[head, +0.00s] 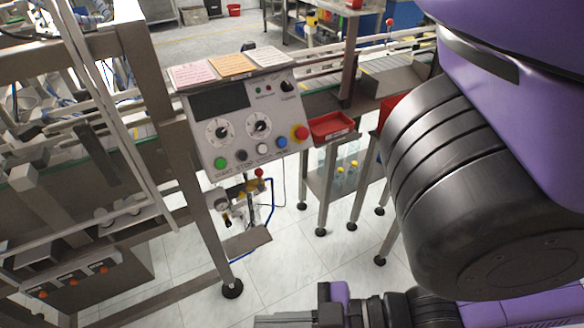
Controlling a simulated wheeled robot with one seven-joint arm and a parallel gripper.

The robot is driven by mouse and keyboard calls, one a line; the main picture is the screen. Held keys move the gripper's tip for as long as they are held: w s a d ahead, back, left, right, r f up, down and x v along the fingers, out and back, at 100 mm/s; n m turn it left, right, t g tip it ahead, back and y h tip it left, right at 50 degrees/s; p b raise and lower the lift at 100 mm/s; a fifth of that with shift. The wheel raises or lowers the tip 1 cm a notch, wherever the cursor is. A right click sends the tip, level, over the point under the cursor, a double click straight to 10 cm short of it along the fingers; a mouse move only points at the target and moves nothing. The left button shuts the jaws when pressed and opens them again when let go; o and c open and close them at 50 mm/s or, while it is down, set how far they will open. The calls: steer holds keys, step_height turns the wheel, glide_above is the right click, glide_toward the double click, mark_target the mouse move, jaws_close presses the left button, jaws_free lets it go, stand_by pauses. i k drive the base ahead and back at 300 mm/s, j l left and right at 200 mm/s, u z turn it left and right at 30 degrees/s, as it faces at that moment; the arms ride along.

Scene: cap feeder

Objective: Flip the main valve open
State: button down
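Under the control panel (247,120) hangs a small air-supply assembly (240,197) with a round gauge, brass-yellow parts, a red knob (259,173) and blue tubing. This looks like where the main valve is, but it is too small to tell its handle position. My gripper (284,321) is at the bottom edge, partly cut off, pointing left. It is low, in front of the assembly and well apart from it. I cannot tell whether its fingers are open, and I see nothing held.
A machine leg (210,230) stands left of the assembly, and a small metal plate (248,242) sits below it. A red tray (332,126) on a legged stand is to the right. Bare tiled floor (290,265) lies in front. My own arm covers the right side.

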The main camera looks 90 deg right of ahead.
mark_target(258, 173)
steer(key=j+z, duration=0.1)
steer(key=z, duration=0.4)
steer(key=k+j+z, duration=0.1)
steer(key=z, duration=0.35)
steer(key=j+z, duration=0.1)
steer(key=z, duration=0.4)
steer(key=k+u, duration=0.1)
steer(key=k, duration=0.25)
